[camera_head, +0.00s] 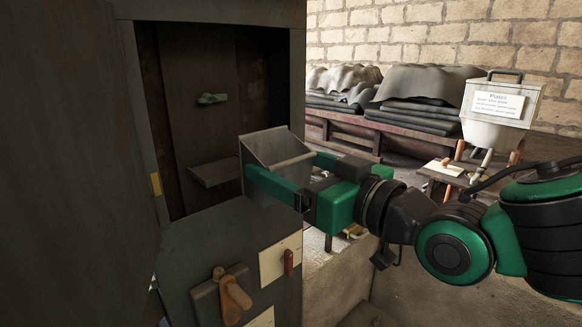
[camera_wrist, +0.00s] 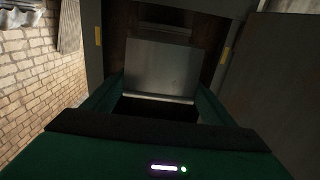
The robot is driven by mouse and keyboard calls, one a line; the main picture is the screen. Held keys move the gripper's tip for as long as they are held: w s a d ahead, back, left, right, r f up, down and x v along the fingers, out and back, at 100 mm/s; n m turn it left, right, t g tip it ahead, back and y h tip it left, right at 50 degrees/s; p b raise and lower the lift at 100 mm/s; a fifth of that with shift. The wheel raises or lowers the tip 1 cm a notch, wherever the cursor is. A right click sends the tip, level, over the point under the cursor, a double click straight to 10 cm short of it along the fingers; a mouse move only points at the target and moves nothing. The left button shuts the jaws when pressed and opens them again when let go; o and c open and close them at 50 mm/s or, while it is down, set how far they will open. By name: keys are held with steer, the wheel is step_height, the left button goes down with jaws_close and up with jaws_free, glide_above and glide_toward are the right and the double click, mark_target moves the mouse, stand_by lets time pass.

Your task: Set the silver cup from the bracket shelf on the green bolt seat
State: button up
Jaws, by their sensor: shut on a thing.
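The silver cup (camera_head: 277,150), a grey box-like vessel with a flared open top, is held in front of the open cabinet, a little right of the bracket shelf. My gripper (camera_head: 272,170) is shut on it, with a green finger along each side. In the wrist view the cup (camera_wrist: 160,68) shows as a grey plate between the fingers of my gripper (camera_wrist: 159,88). The bracket shelf (camera_head: 213,173) is a bare ledge inside the cabinet. The green bolt seat (camera_head: 212,99) is a small green piece on the cabinet's back panel, above the shelf, with nothing on it.
The cabinet (camera_head: 218,236) has an open door (camera_head: 75,160) at the left. Its lower front carries an orange handle (camera_head: 234,296) and a red switch (camera_head: 289,262). A white labelled bin (camera_head: 500,108) and stacked dark sheets (camera_head: 425,105) stand behind my arm.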

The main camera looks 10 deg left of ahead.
steer(key=shift+x, duration=9.9)
steer(key=shift+s+f, duration=0.2)
steer(key=shift+f, duration=0.45)
steer(key=o, duration=1.2)
